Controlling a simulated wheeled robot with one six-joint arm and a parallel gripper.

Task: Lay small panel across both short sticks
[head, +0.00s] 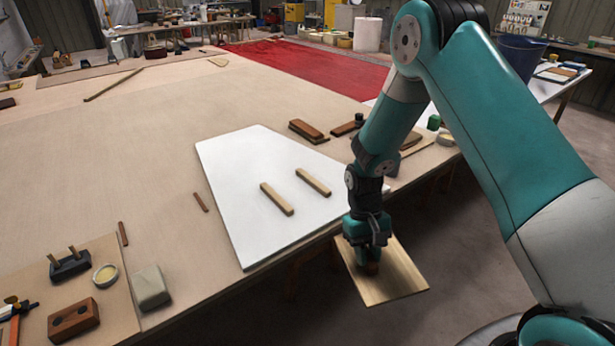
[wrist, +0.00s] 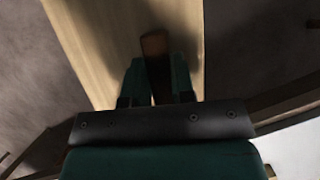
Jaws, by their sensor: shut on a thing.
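The small panel (head: 398,276) is a thin light-wood sheet with a brown block-like grip (wrist: 155,50) on its face. My gripper (head: 372,258) is shut on that grip and holds the panel off the table's front edge, above the floor. The panel also fills much of the wrist view (wrist: 95,35). The two short sticks are pale wood bars, a left stick (head: 277,199) and a right stick (head: 313,182). They lie roughly parallel, with a gap between them, on a white board (head: 240,175). The gripper is to the right of and nearer than both sticks.
The white board lies on a big wooden table (head: 120,160). Brown blocks (head: 307,130) lie behind the board. The left middle of the table is mostly clear.

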